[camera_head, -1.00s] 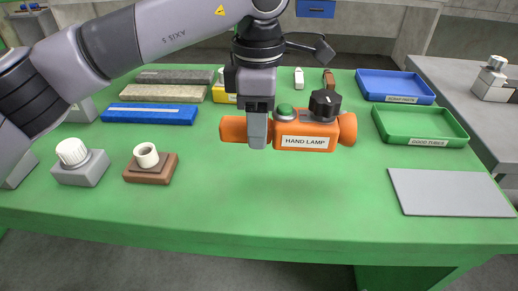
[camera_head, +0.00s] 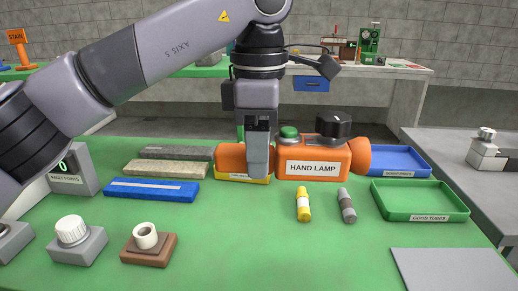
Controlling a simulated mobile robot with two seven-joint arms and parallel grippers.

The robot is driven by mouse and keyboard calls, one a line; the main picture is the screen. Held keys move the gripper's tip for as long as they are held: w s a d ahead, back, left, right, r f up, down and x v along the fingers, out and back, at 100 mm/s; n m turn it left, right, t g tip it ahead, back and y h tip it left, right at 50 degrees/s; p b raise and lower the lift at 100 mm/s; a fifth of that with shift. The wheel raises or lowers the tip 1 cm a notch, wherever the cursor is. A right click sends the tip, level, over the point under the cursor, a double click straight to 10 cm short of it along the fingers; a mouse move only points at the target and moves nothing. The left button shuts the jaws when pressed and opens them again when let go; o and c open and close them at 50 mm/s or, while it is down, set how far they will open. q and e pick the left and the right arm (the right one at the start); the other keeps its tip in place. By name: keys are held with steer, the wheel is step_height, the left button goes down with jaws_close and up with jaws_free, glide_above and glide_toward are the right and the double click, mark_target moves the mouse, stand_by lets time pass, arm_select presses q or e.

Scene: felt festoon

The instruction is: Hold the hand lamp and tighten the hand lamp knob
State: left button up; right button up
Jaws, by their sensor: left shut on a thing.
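The orange hand lamp (camera_head: 312,167) has a white label reading HAND LAMP, a green button on top and a flared right end. The black hand lamp knob (camera_head: 334,124) sits on top of its body, near the flared end. My left gripper (camera_head: 258,168) comes down from above and is shut on the lamp's handle, left of the label. The lamp appears held above the green table (camera_head: 255,245), roughly level. My right gripper is not in view.
Two small tubes, one yellow (camera_head: 303,205) and one grey (camera_head: 347,206), lie below the lamp. A green tray (camera_head: 425,215) and a blue tray (camera_head: 420,162) are at right, a grey mat (camera_head: 452,270) in front. Blocks and fixtures stand at left. The front middle is clear.

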arm_select(q)
steer(key=b, duration=0.9)
glide_above(259, 260)
step_height(259, 260, down, 16)
steer(key=shift+w+r, duration=0.1)
steer(key=shift+r, duration=0.05)
step_height(259, 260, down, 4)
steer(key=b, duration=0.2)
steer(key=shift+b, duration=0.3)
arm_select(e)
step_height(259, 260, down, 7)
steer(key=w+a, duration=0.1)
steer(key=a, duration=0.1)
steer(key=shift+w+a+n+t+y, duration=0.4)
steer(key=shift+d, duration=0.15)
